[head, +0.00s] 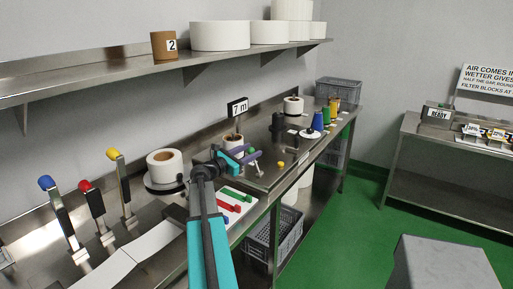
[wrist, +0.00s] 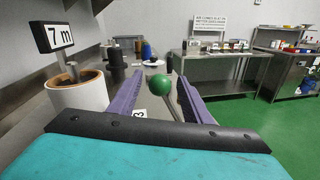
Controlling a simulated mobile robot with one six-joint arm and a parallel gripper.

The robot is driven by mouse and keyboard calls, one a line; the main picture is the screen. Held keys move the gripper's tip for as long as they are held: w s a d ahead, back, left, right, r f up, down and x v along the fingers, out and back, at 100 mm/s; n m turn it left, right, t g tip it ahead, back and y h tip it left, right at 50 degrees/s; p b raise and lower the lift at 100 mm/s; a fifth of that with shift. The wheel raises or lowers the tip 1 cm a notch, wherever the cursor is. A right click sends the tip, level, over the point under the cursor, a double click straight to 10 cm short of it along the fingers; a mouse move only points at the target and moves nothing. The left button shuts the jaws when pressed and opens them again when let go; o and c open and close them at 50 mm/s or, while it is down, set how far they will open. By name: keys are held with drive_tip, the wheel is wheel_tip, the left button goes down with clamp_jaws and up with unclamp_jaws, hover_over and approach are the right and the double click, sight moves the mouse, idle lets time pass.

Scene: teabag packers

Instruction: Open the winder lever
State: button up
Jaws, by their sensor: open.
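My gripper (wrist: 160,78) is open, its two purple fingers on either side of a lever with a green ball knob (wrist: 157,85). The knob shows between the fingertips, with a gap on both sides. Its thin metal rod (wrist: 169,101) runs down between the fingers. In the head view, my gripper (head: 244,160) is over the bench beside a white roll (head: 233,142) with a "7 m" sign (head: 237,107). The roll also shows at the left of the wrist view (wrist: 79,93). The lever's base is hidden behind my gripper.
Blue (head: 47,183), red (head: 85,186) and yellow (head: 113,154) knobbed levers stand at the bench's left. Another white roll (head: 165,164) stands nearby. Dark and coloured spools line the far bench. A shelf (head: 110,69) hangs above; green floor (head: 355,215) is open at right.

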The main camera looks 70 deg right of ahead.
drive_tip(key=shift+p+x, duration=0.4)
drive_tip(key=shift+x, duration=1.85)
drive_tip(key=shift+w, duration=0.1)
clamp_jaws()
drive_tip(key=shift+a, duration=0.1)
